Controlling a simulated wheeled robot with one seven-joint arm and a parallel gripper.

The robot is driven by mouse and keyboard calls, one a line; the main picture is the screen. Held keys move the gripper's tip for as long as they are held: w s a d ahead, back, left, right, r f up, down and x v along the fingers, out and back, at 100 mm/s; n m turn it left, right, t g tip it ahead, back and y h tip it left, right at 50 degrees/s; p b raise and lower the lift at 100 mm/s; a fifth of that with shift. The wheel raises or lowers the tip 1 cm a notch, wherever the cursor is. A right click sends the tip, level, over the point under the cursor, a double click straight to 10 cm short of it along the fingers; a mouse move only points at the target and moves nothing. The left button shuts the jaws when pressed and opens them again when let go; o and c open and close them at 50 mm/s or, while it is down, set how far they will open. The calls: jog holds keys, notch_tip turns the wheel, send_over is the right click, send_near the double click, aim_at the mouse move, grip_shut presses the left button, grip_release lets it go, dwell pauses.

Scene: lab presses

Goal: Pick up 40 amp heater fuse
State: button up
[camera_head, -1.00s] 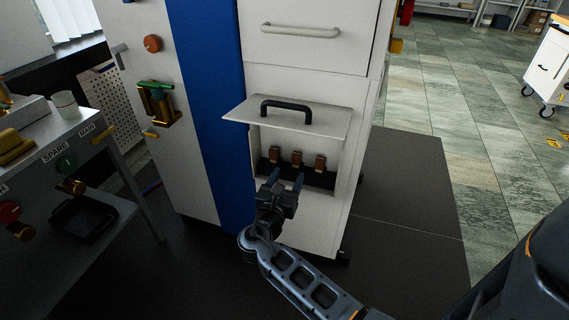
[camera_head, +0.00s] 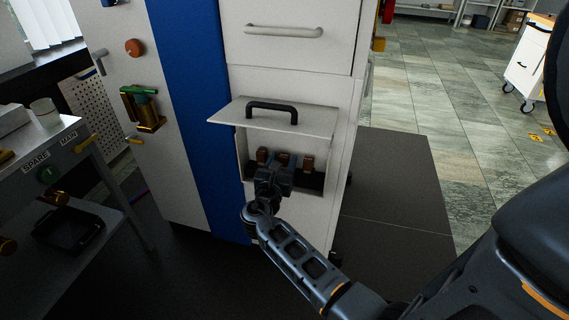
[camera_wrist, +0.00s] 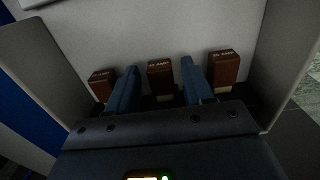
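Three brown fuses stand in a row in an open compartment of the press: a left fuse (camera_wrist: 101,84), a middle fuse (camera_wrist: 160,82) and a right fuse (camera_wrist: 223,70). Each has an AMP label on top, but the numbers are too small to tell surely, so I cannot say which is the 40 amp one. They also show small in the head view, the right one (camera_head: 307,163) most clearly. My gripper (camera_wrist: 159,66) is open, with one blue finger on each side of the middle fuse. Gaps show between the fingers and that fuse. The fuses' lower ends are partly hidden.
The compartment's raised flap (camera_head: 225,111) with a black handle (camera_head: 271,107) juts out above my gripper. Side walls bound the compartment. A bench (camera_head: 75,141) with knobs and a black tray (camera_head: 68,229) stands at the left.

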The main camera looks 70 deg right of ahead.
grip_shut()
jog(key=shift+r, duration=0.1)
dwell(0.3)
jog(key=shift+r+p, duration=1.55)
jog(key=shift+p, duration=0.05)
